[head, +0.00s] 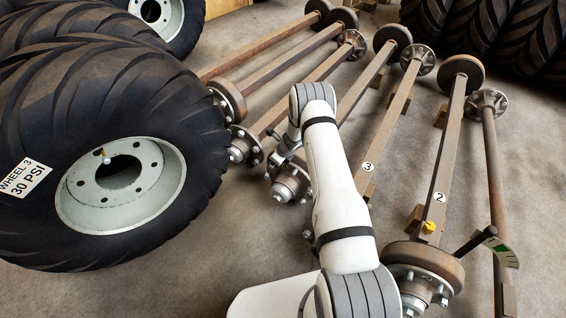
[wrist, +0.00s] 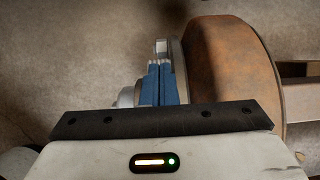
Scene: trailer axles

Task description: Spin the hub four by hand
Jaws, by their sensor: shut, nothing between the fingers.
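My gripper (head: 279,163) is at the near end of an axle in the middle of the head view, at a studded hub (head: 290,184) partly hidden by my arm. No number label for this hub is readable. In the wrist view my gripper's blue fingers (wrist: 162,72) are together and hold nothing. A grey metal stud or hub edge (wrist: 162,47) shows just beyond their tips. A rusty brake drum (wrist: 232,75) is close on their right, with its axle beam running right. I cannot tell whether the fingers touch the hub.
A big tyred wheel (head: 120,170) marked "WHEEL 3 30 PSI" stands at left. Another studded hub (head: 243,147) is close to my gripper's left. Axles labelled 3 (head: 368,166) and 2 (head: 440,197) lie right of my arm. Concrete floor is bare at the lower left.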

